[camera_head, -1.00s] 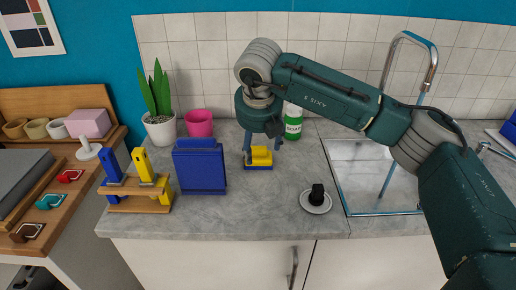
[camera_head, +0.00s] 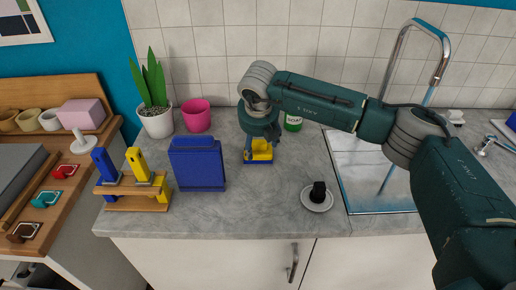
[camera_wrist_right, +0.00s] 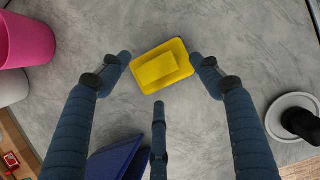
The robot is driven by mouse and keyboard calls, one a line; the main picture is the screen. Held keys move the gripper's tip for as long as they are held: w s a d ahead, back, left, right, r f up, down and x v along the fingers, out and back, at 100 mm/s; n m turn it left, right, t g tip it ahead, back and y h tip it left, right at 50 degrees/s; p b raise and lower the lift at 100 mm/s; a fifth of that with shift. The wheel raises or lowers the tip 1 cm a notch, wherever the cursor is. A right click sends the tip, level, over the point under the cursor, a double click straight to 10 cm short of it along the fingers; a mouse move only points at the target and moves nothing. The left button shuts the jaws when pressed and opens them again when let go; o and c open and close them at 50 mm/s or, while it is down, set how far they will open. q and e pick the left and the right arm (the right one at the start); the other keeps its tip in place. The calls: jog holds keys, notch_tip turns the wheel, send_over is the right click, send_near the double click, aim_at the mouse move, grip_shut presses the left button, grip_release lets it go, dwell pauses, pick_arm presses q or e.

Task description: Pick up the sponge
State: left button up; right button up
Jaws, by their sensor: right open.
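Nothing is held. My left gripper is not in view.
A blue upright holder (camera_head: 198,165) stands just left of the sponge. A pink pot (camera_head: 196,116) and a green-labelled bottle (camera_head: 293,123) are behind. A saucer with a black item (camera_head: 318,197) and the sink (camera_head: 365,170) are to the right. The counter in front is clear.

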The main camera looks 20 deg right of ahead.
aim_at(258, 144)
jog(key=shift+x, duration=1.05)
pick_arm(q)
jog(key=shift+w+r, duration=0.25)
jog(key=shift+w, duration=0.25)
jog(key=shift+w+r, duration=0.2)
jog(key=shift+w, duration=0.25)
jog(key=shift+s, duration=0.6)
pick_arm(e)
jog(key=c, duration=1.1)
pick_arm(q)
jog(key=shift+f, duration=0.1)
pick_arm(e)
jog(key=shift+r, duration=0.1)
pick_arm(q)
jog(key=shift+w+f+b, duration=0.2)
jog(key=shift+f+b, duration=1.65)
jog(key=shift+b, duration=0.05)
pick_arm(e)
jog(key=shift+r, duration=9.95)
